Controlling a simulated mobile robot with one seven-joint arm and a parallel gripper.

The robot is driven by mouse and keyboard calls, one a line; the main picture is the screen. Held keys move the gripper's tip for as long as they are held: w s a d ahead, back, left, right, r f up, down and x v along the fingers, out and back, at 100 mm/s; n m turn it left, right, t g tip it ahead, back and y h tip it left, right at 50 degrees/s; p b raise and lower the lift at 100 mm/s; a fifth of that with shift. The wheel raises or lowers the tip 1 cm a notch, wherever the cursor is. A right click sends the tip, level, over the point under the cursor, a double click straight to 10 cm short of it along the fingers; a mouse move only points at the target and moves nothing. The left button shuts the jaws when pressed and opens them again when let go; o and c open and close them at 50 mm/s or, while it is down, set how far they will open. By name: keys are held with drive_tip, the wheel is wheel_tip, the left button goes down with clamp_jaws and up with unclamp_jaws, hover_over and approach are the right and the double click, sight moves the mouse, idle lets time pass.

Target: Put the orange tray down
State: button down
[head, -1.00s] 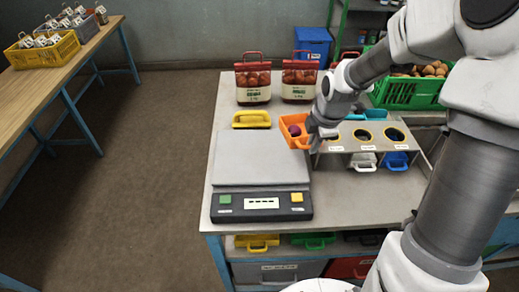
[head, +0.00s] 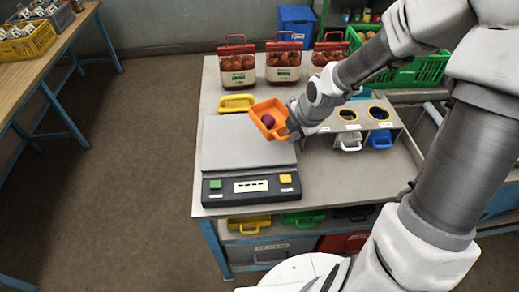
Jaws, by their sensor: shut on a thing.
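The orange tray (head: 259,112) is in the head view, near the back right corner of the scale's grey plate. A small dark purple round thing (head: 268,121) lies in it. My gripper (head: 289,128) is shut on the tray at its right end. The tray looks tilted and held up; I cannot tell whether it touches the scale. The scale (head: 235,152) stands on the grey bench, with a green and a yellow button at its front. My wrist hides part of the gripper's fingers.
A yellow tray (head: 237,103) lies behind the scale. Red-topped sacks (head: 284,66) stand at the back of the bench. A holder with round holes (head: 349,115) stands to the right, with white and blue trays below. A green crate (head: 423,70) is at the back right.

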drive_tip(key=w+a+f+b, duration=0.1)
drive_tip(key=a, duration=0.1)
drive_tip(key=w+a+f+b, duration=0.1)
drive_tip(key=a+f, duration=0.1)
drive_tip(key=a, duration=0.1)
drive_tip(key=w+a+f+b, duration=0.1)
drive_tip(key=a+f, duration=0.1)
drive_tip(key=shift+a, duration=0.4)
wheel_tip(320, 180, down, 4)
drive_tip(key=shift+f, duration=0.1)
drive_tip(key=c, duration=0.9)
unclamp_jaws()
drive_tip(key=p+v, duration=0.3)
drive_tip(key=v, duration=0.9)
drive_tip(key=shift+d, duration=0.1)
